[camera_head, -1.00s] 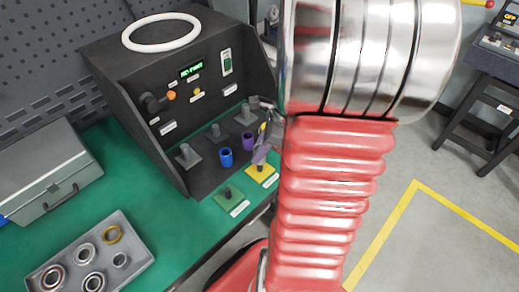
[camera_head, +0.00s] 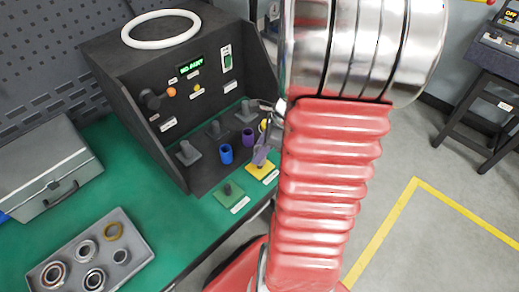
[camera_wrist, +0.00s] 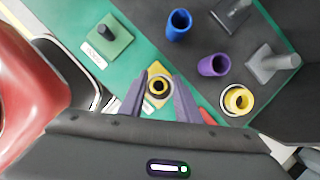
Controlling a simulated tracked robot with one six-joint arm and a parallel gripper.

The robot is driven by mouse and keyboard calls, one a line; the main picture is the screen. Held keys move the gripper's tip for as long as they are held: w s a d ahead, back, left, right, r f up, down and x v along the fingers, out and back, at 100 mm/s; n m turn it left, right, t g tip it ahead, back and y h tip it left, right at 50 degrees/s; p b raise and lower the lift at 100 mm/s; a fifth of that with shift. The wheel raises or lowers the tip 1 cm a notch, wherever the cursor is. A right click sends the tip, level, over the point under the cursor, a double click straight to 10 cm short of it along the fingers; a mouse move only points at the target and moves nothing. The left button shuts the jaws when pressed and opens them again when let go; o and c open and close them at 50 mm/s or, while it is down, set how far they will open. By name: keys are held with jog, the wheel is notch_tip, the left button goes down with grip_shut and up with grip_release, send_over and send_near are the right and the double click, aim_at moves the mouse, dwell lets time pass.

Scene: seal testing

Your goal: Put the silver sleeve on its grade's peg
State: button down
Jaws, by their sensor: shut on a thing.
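My gripper (camera_wrist: 158,92) is shut on the silver sleeve (camera_wrist: 160,75), which shows end-on as a thin ring between the fingertips in the wrist view. Yellow and a dark round centre show through the ring. The yellow plate (camera_wrist: 146,103) lies right under it, and the plate also shows in the head view (camera_head: 262,171) beneath my gripper (camera_head: 260,155). I cannot tell whether the sleeve is around the peg or just above it. The green plate (camera_wrist: 103,42) with its bare dark peg (camera_wrist: 104,32) stands beside it.
A blue cup (camera_wrist: 179,25), a purple cup (camera_wrist: 213,65) and a yellow cup (camera_wrist: 238,99) stand close by. Grey posts (camera_wrist: 275,62) rise from the dark test rig (camera_head: 130,70). A tray (camera_head: 140,262) of rings and a grey case (camera_head: 45,165) are at left.

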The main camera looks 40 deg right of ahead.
jog(key=c, duration=1.2)
grip_release()
jog(key=shift+r, duration=2.5)
